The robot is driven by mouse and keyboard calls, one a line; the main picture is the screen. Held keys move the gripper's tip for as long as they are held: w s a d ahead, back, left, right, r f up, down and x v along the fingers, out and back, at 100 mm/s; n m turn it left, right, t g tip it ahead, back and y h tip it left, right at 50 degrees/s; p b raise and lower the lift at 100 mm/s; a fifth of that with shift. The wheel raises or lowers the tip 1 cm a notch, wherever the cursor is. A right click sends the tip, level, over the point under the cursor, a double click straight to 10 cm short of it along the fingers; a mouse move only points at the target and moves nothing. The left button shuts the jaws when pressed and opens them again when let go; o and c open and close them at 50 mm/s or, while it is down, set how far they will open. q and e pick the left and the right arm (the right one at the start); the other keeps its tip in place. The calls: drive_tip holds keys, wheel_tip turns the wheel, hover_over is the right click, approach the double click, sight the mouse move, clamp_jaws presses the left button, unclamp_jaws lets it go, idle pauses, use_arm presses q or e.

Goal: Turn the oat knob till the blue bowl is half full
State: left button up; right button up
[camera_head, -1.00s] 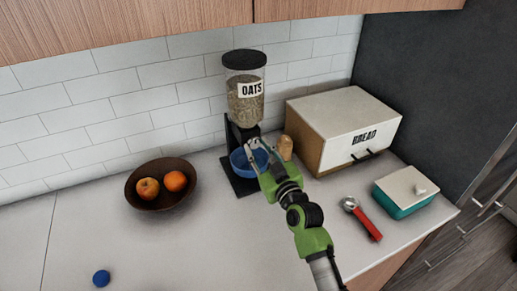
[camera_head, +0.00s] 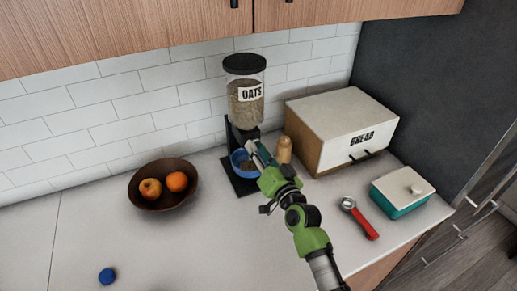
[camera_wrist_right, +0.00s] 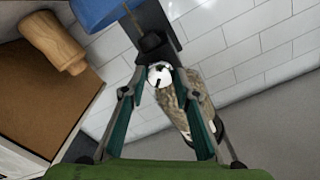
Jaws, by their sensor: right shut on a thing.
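The oat dispenser (camera_head: 245,105) stands against the tiled wall, a clear jar labelled OATS with a black lid and black stand. The blue bowl (camera_head: 236,158) sits upright on the stand's base under the jar. A tan-brown patch shows inside it; its level is hard to tell behind my gripper. My right gripper (camera_head: 253,149) is at the front of the dispenser, just above the bowl. In the right wrist view its fingers close around the pale round oat knob (camera_wrist_right: 158,76). The bowl (camera_wrist_right: 100,12) also shows there at the top edge. My left gripper is out of view.
A wooden shaker (camera_head: 284,149) and the bread box (camera_head: 340,125) stand close on the right. A red-handled tool (camera_head: 363,222) and a teal box (camera_head: 400,200) lie further right. A dark fruit bowl (camera_head: 142,200) is left; a blue round object (camera_head: 107,275) is at front left.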

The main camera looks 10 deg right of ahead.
drive_tip(key=shift+m, duration=1.2)
drive_tip(key=o, duration=1.1)
drive_tip(key=s+d, duration=0.2)
drive_tip(key=s, duration=0.9)
drive_tip(key=shift+s+d, duration=0.15)
drive_tip(key=shift+s, duration=0.25)
